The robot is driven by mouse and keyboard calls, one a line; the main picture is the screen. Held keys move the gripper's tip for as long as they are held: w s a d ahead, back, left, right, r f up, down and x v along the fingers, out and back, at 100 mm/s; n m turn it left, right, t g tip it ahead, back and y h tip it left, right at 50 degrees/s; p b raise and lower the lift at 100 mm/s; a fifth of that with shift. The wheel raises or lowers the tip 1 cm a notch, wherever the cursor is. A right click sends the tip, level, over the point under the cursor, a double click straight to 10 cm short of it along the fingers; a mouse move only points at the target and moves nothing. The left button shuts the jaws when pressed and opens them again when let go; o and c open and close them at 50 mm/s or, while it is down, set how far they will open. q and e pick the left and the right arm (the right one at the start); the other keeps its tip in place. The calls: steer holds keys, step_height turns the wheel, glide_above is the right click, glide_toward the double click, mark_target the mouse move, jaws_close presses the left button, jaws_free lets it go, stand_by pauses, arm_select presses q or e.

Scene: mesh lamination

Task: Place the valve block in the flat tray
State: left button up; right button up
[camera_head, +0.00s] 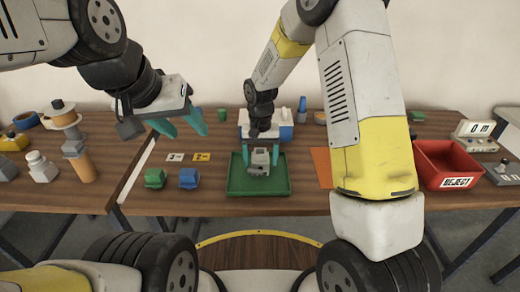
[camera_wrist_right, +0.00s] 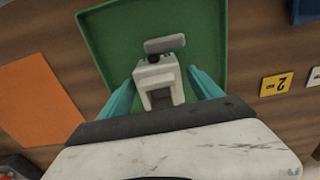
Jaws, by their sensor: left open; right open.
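The valve block (camera_head: 260,158) is a grey-white block with a flat handle on top. It is over the green flat tray (camera_head: 240,188). In the right wrist view the valve block (camera_wrist_right: 158,82) sits between the teal fingers of my right gripper (camera_wrist_right: 160,95), inside the outline of the tray (camera_wrist_right: 110,35). The fingers are apart, with a gap on each side of the block. My right gripper (camera_head: 262,148) points down over the tray in the head view. My left gripper (camera_head: 182,124) is open and empty, above the table to the left. Whether the block touches the tray floor is hard to tell.
A green block (camera_head: 155,178) and a blue block (camera_head: 189,178) stand left of the tray, with number cards (camera_head: 201,157) behind them. An orange sheet (camera_head: 322,167) lies right of it. A red REJECT bin (camera_head: 445,165) stands farther right. A blue-white object (camera_head: 285,130) stands behind.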

step_height(320, 180, up, 10)
steer(key=shift+r, duration=0.25)
steer(key=s+d+r+t+y, duration=0.1)
steer(key=s+d+r, duration=0.1)
steer(key=r, duration=0.2)
steer(key=s+d+r+t, duration=0.1)
steer(key=s+d+r, duration=0.1)
steer(key=d+r, duration=0.15)
steer(key=s+d+r+t, duration=0.1)
steer(key=s+d+r, duration=0.1)
steer(key=s, duration=0.4)
steer(key=s+d+r+t, duration=0.1)
steer(key=s+d+r, duration=0.2)
steer(key=s, duration=0.3)
steer(key=s+d+r+t+y, duration=0.1)
steer(key=s+d+r+t, duration=0.1)
steer(key=s, duration=0.4)
steer(key=shift+d+r+n, duration=0.3)
steer(key=shift+d+r, duration=0.2)
steer(key=shift+r, duration=0.3)
